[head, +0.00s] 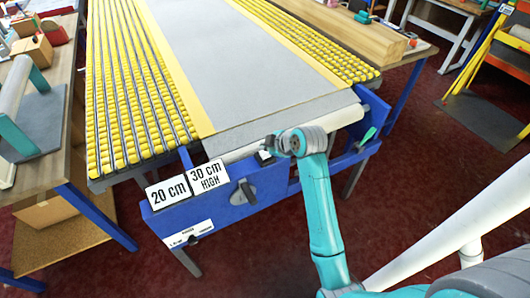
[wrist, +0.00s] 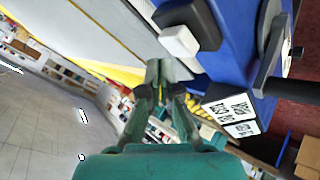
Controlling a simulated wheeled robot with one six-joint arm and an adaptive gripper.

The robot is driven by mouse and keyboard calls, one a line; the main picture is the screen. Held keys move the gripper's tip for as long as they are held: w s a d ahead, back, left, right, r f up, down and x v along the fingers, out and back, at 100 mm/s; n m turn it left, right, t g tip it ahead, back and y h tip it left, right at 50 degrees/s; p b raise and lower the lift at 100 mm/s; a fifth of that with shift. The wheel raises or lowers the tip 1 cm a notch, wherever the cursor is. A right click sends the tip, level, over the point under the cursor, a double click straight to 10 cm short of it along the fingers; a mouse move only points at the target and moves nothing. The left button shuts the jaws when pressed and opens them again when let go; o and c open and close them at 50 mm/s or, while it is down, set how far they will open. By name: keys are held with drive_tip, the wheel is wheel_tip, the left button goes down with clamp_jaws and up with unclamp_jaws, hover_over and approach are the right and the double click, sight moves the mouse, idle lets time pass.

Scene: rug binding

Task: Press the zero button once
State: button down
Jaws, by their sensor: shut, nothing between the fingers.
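A white square button (wrist: 179,41) on a black housing (wrist: 196,20) shows at the top of the wrist view; I see no marking on it, so I cannot tell if it is the zero button. A small black and white part that looks like it shows in the head view (head: 265,155), beside my wrist. My gripper (wrist: 160,68) is shut and empty, its tips just below and left of the white button in the wrist view, with a gap in the picture. I cannot tell the depth between them. In the head view my arm hides most of the gripper.
The blue machine front (head: 215,208) carries a black knob (head: 245,191) and signs reading 20 cm (head: 168,192) and 30 cm HIGH (head: 209,176). A pale roller (head: 338,118) and grey bed lie behind. A wooden bench (head: 55,150) stands left.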

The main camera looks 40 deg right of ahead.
sight(266, 154)
drive_tip(key=shift+f, duration=0.1)
idle(0.4)
drive_tip(key=shift+f, duration=0.35)
drive_tip(key=shift+f, duration=0.65)
idle(0.9)
drive_tip(key=shift+r, duration=1.1)
drive_tip(key=shift+r, duration=0.1)
drive_tip(key=shift+r, duration=2.4)
